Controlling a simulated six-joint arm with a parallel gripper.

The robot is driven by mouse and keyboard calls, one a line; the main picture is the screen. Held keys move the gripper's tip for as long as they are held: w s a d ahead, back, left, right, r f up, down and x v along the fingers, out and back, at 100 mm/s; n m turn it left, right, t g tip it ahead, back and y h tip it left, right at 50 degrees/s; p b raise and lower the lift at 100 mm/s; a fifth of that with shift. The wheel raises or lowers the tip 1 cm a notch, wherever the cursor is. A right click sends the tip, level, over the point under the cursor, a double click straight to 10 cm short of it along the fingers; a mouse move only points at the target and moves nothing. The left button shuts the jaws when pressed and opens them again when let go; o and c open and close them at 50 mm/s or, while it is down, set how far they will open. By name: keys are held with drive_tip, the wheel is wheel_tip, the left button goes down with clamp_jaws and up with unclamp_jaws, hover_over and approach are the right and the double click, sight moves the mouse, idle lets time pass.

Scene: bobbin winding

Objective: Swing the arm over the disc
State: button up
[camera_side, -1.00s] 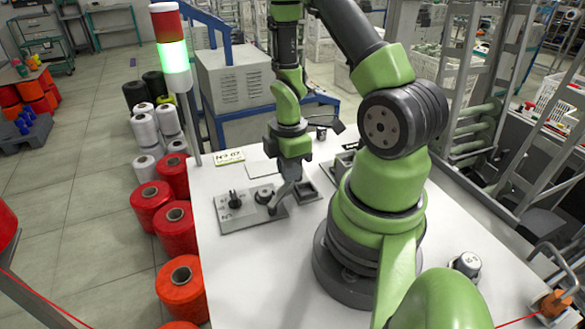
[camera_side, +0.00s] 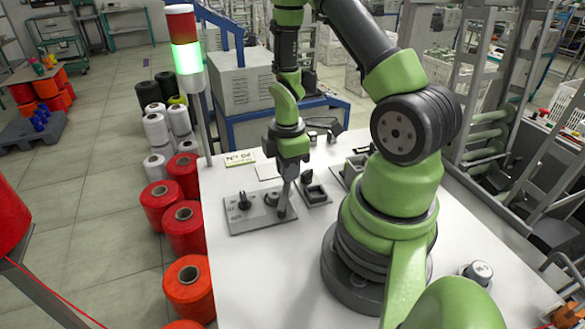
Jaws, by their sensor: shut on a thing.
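A flat grey plate (camera_side: 252,224) lies on the white table, left of my arm's base. A small dark upright post (camera_side: 243,201) stands on its left part. A small dark round disc (camera_side: 271,198) sits on its right part, just left of my fingers.
A dark square holder (camera_side: 314,191) stands close to the right of the gripper. A label card (camera_side: 239,158) lies behind the plate. A signal tower (camera_side: 186,55) rises at the table's left edge. Red spools (camera_side: 183,230) stand on the floor left. The front left tabletop is clear.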

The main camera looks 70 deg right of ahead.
drive_tip(key=shift+w, duration=0.2)
drive_tip(key=shift+w+a, duration=0.3)
drive_tip(key=shift+w, duration=0.4)
drive_tip(key=shift+w+a, duration=0.5)
drive_tip(key=shift+w, duration=0.35)
idle(0.4)
drive_tip(key=o, duration=0.6)
drive_tip(key=shift+c, duration=0.2)
drive_tip(key=shift+r, duration=0.1)
